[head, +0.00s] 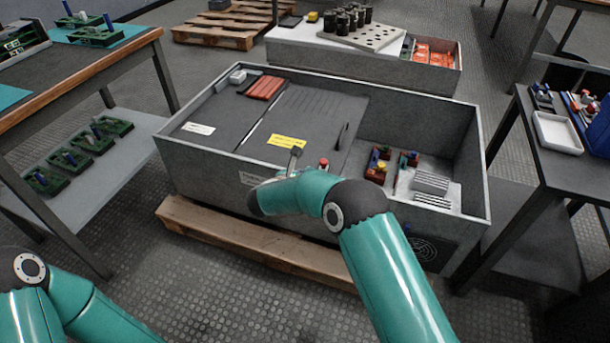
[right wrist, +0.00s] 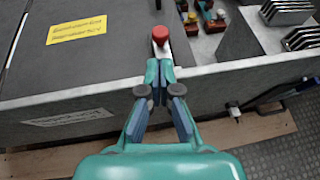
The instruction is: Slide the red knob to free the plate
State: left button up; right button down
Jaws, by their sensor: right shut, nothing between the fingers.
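In the right wrist view the red knob (right wrist: 160,34) is upright, straight beyond my fingertips. The dark plate (head: 318,108) lies flat over the cabinet's middle, with a black handle (head: 342,136) on its right and a yellow label (head: 287,140). My right gripper (right wrist: 160,65) is shut and empty, its tips close to the knob's base; I cannot tell if they touch. My left arm shows at lower left, but its gripper is out of view.
The cabinet's (head: 478,172) open right bay holds small red, blue and yellow parts and finned blocks (head: 432,183). A wooden pallet (head: 250,238) lies underneath. Tables stand left and right, the right one with a white tray (head: 557,133). A low case (head: 285,50) stands behind.

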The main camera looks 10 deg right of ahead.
aim_at(322, 164)
jog(key=b+x, duration=0.1)
jog(key=x, duration=0.5)
jog(key=shift+s+f+b, duration=0.1)
jog(key=shift+f+b, duration=0.05)
jog(key=shift+b, duration=0.15)
jog(key=shift+w+d+f, duration=0.15)
jog(key=shift+w+d, duration=0.25)
jog(key=shift+w, duration=0.1)
pick_arm(q)
notch_tip(322, 164, down, 2)
jog(key=shift+f, duration=0.2)
pick_arm(e)
jog(key=shift+d, duration=0.1)
